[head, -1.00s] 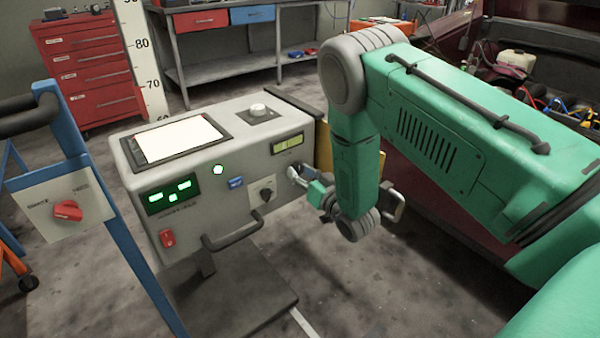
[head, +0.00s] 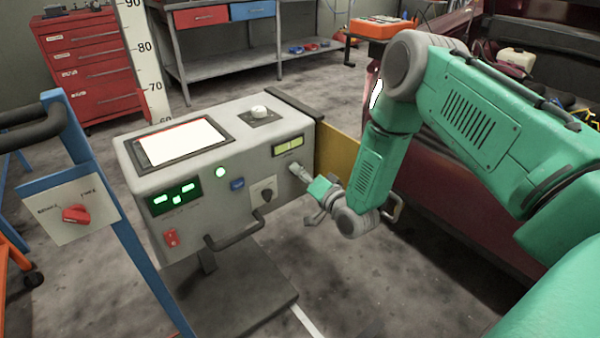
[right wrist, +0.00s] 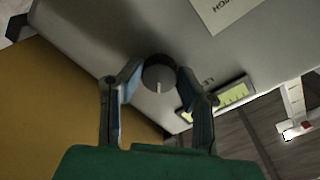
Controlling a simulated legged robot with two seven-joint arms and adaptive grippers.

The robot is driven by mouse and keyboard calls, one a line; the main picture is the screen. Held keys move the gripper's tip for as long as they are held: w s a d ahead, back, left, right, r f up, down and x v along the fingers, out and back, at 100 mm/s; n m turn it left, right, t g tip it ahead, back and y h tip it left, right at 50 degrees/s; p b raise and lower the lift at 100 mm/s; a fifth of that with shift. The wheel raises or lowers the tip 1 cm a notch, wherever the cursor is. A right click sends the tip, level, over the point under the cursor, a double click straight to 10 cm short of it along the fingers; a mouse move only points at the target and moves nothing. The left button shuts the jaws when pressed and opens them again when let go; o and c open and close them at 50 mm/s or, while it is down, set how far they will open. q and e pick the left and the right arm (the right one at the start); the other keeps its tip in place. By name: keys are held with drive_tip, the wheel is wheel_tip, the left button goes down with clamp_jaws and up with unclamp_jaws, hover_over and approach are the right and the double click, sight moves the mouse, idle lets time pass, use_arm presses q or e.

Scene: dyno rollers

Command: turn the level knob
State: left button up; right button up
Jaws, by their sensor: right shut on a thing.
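The level knob (right wrist: 159,73) is a dark round knob with a pale pointer line, seen in the right wrist view on the grey machine's front face beside a small yellow-green display (right wrist: 232,98). My right gripper (right wrist: 154,80) has its two fingers on either side of the knob and is shut on it. In the head view my right gripper (head: 303,174) reaches the front face just below the display (head: 288,146), and its fingers cover most of the knob there. My left gripper is in neither view.
The grey machine (head: 135,160) also carries a black knob (head: 265,194), a curved handle (head: 236,236), a red switch (head: 170,238) and a light top knob (head: 259,112). A yellow panel (head: 335,152) stands close to the gripper. A blue frame (head: 95,165) stands at left.

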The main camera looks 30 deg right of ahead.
drive_tip(key=shift+d+m, duration=0.25)
drive_tip(key=shift+m, duration=0.45)
drive_tip(key=o, duration=1.1)
drive_tip(key=shift+o, duration=0.2)
drive_tip(key=shift+f, duration=0.1)
drive_tip(key=shift+d, duration=0.1)
drive_tip(key=shift+s, duration=0.1)
drive_tip(key=s, duration=1.1)
drive_tip(key=shift+s+d, duration=0.35)
drive_tip(key=shift+s, duration=0.05)
